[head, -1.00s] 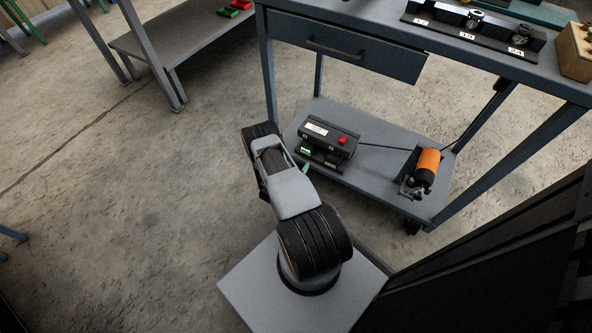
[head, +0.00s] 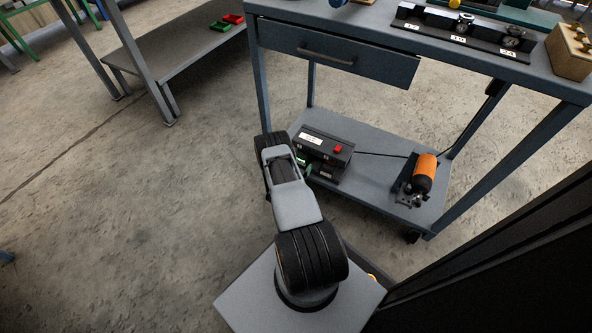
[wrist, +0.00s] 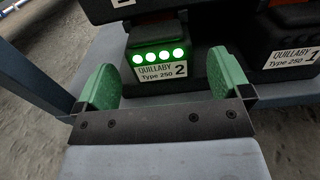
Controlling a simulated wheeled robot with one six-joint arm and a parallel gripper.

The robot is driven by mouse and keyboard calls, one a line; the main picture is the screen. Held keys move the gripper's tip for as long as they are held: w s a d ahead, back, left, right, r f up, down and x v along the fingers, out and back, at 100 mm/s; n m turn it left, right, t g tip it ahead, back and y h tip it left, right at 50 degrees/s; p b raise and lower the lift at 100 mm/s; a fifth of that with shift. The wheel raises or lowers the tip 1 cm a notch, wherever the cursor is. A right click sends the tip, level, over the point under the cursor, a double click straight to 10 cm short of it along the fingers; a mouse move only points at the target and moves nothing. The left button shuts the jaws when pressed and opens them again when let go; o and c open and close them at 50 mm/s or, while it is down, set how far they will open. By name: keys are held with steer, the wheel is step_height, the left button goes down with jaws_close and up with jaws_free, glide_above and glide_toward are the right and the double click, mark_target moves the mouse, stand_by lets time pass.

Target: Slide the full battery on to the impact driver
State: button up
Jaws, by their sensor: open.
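The full battery (wrist: 157,52), labelled Quillaby Type 250 with a 2, shows a row of lit green lights in the wrist view. It sits in the black charger (head: 315,141) on the cart's lower shelf. My gripper (wrist: 162,82) is open, its green fingers to the left and right of the battery's front, with nothing held. I cannot tell whether they touch it. In the head view my arm partly hides the gripper and the batteries. An orange and black tool (head: 426,167), apparently the impact driver, is at the right end of that shelf.
A second battery (wrist: 290,58), labelled 1, sits close to the right of my right finger. The cart's drawer and worktop (head: 375,22) are above the shelf. A cable runs behind the tool. Bare shelf lies between charger and tool.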

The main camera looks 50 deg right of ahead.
mark_target(300, 162)
steer(key=shift+b+x, duration=0.75)
steer(key=shift+x, duration=0.8)
steer(key=shift+r, duration=0.1)
steer(key=c, duration=1.3)
steer(key=shift+a, duration=0.1)
steer(key=shift+p+v, duration=1.1)
steer(key=shift+v, duration=3)
steer(key=shift+a, duration=0.1)
steer(key=shift+r, duration=0.1)
